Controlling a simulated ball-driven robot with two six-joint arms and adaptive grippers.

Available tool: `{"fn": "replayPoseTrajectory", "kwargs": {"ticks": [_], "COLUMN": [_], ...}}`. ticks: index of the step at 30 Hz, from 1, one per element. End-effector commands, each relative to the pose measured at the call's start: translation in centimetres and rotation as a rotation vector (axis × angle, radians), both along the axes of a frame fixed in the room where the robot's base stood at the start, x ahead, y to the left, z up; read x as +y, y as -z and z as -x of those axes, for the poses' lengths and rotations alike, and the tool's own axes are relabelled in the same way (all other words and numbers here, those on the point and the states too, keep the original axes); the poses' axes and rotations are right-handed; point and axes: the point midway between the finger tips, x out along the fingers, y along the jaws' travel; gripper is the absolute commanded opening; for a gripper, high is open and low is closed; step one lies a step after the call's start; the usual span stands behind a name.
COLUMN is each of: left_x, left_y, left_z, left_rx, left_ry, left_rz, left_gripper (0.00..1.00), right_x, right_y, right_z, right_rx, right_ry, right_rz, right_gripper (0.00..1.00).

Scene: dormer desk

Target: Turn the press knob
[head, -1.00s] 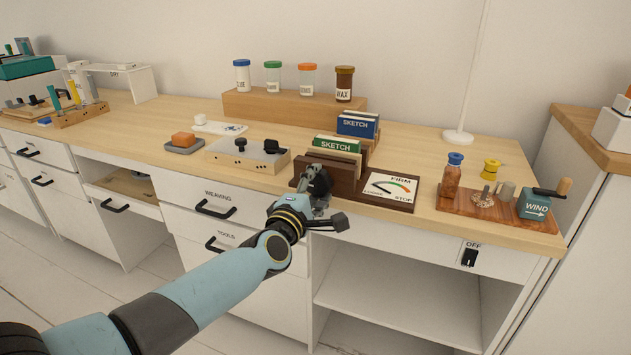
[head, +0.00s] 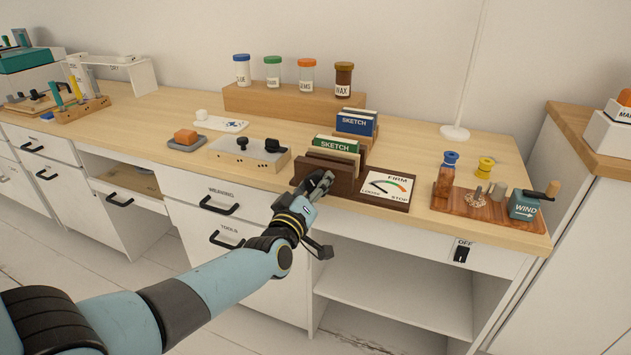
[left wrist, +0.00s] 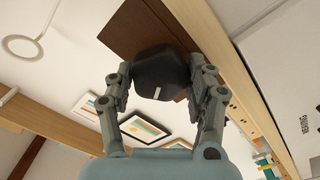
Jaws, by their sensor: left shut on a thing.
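The press knob (left wrist: 160,72) is black, many-sided, with a short white mark, and sits against the dark brown wood of the press in the left wrist view. My left gripper (left wrist: 162,82) has one finger on each side of it and is shut on it. In the head view my left gripper (head: 322,182) is at the front of the dark wooden press (head: 338,176) and hides the knob. The press's gauge (head: 386,187) lies to the right, with a coloured arc, a needle and the words LOOSE, FIRM and STOP. My right gripper is not in view.
Sketch books (head: 336,144) stand behind the press. A wooden board (head: 462,204) with a bottle and a WIND box (head: 524,205) is to the right. A box with black knobs (head: 240,156) is to the left. Jars stand on a shelf (head: 290,101) behind.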

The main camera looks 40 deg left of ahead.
Motion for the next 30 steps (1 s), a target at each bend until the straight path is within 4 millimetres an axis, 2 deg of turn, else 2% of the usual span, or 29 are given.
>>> {"fn": "replayPoseTrajectory", "kwargs": {"ticks": [6,15,30], "left_x": [-0.1,-0.1,-0.1], "left_y": [0.2,0.4,0.5], "left_z": [0.2,0.2,0.2], "left_rx": [0.05,0.089,0.104], "left_ry": [0.002,0.002,0.002], "left_rz": [-0.17,-0.326,-0.389], "left_gripper": [0.23,0.23,0.23], "right_x": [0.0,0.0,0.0], "right_y": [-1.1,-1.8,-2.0], "right_z": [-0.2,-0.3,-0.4], "right_rx": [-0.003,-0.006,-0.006], "right_ry": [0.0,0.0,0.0], "right_rz": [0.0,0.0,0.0], "right_gripper": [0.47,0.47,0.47]}}
